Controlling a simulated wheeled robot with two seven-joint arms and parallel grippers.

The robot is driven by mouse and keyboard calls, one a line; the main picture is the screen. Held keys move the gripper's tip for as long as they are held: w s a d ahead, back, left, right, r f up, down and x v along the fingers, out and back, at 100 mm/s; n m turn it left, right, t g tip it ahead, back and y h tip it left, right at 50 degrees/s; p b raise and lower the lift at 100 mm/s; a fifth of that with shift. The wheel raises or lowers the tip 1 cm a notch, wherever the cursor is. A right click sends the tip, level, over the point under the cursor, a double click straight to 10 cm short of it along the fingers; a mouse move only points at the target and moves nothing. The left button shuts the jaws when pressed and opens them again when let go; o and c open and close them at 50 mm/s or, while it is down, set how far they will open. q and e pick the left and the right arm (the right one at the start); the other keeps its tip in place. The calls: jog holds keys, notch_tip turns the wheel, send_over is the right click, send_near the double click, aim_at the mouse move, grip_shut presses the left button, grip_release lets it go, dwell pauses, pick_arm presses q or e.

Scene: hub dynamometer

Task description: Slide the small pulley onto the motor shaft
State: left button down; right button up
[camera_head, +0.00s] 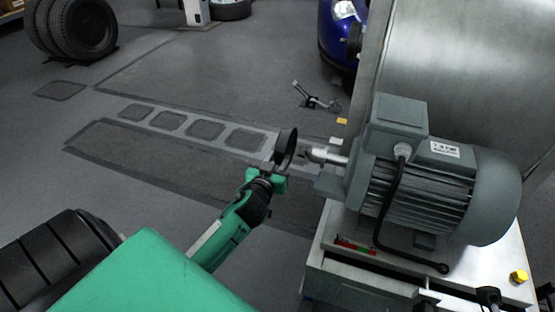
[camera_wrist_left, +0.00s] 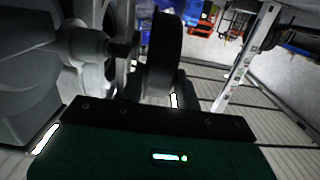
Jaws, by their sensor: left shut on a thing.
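The small pulley (camera_head: 286,149) is a dark disc seen nearly edge-on in the head view, held upright at the tip of my left gripper (camera_head: 268,172). The motor shaft (camera_head: 327,156) is a short silver rod that sticks out to the left from the grey motor (camera_head: 420,180). The pulley stands just left of the shaft's end, with a small gap in the head view. In the left wrist view the pulley (camera_wrist_left: 164,54) is beside the shaft (camera_wrist_left: 122,49); I cannot tell there whether they touch. The gripper's fingertips are partly hidden.
The motor sits on a light metal bench (camera_head: 350,275) with a yellow button (camera_head: 518,276). A large steel drum (camera_head: 465,70) stands behind it. A black cable (camera_head: 388,215) hangs across the motor's front. Stacked tyres (camera_head: 72,28) are far left; floor left of the motor is open.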

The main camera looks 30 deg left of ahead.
pick_arm(q)
jog(key=shift+w+d, duration=0.1)
jog(key=shift+d, duration=0.1)
dwell(0.3)
jog(key=shift+w+d+r, duration=0.1)
jog(key=shift+w+d, duration=0.05)
jog(key=shift+d, duration=0.45)
jog(key=shift+w+d, duration=0.1)
jog(key=shift+d, duration=0.5)
jog(key=shift+d, duration=0.15)
jog(key=shift+w+d, duration=0.15)
jog(key=shift+d, duration=0.4)
jog(key=shift+w+d, duration=0.15)
jog(key=shift+d, duration=0.4)
jog(key=shift+d, duration=0.1)
jog(key=shift+w+d+b, duration=0.2)
jog(key=shift+d, duration=0.4)
jog(key=shift+w+d+b, duration=0.15)
jog(key=shift+d, duration=0.4)
jog(key=shift+d, duration=0.1)
jog(key=shift+w+d, duration=0.2)
jog(key=shift+d, duration=0.55)
jog(key=shift+d+f, duration=0.2)
jog(key=shift+d, duration=0.1)
